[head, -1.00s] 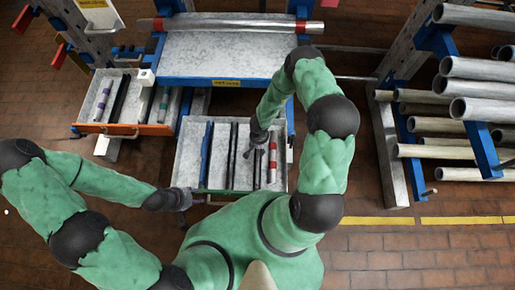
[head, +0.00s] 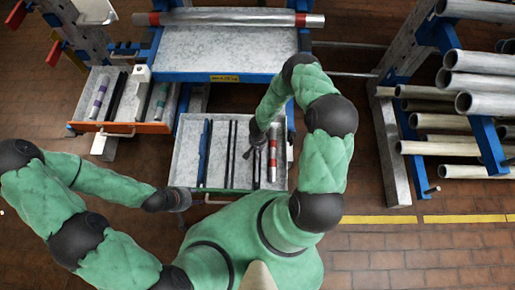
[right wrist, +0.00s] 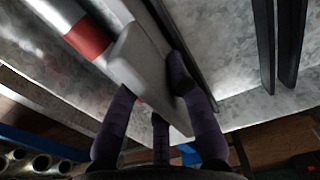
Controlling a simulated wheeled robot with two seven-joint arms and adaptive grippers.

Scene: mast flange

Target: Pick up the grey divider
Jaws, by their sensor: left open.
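The grey divider (right wrist: 150,70) is a light grey, flat-sided block in the right wrist view. It lies between the fingers of my right gripper (right wrist: 158,95), which press along its two sides, so the gripper looks shut on it. It overlaps part of the red-banded tube (right wrist: 85,38) in that view. In the head view my right gripper (head: 259,143) is over the right part of the pulled-out drawer (head: 185,150) and mostly hides the divider. My left gripper (head: 180,198) is open and empty by the drawer's front left corner.
The drawer also holds a blue bar (head: 204,150) and thin dark bars (head: 231,150). An orange-fronted drawer (head: 120,127) with tubes is at left. A shelf with a long steel tube (head: 230,18) is behind. A pipe rack (head: 395,140) stands at right.

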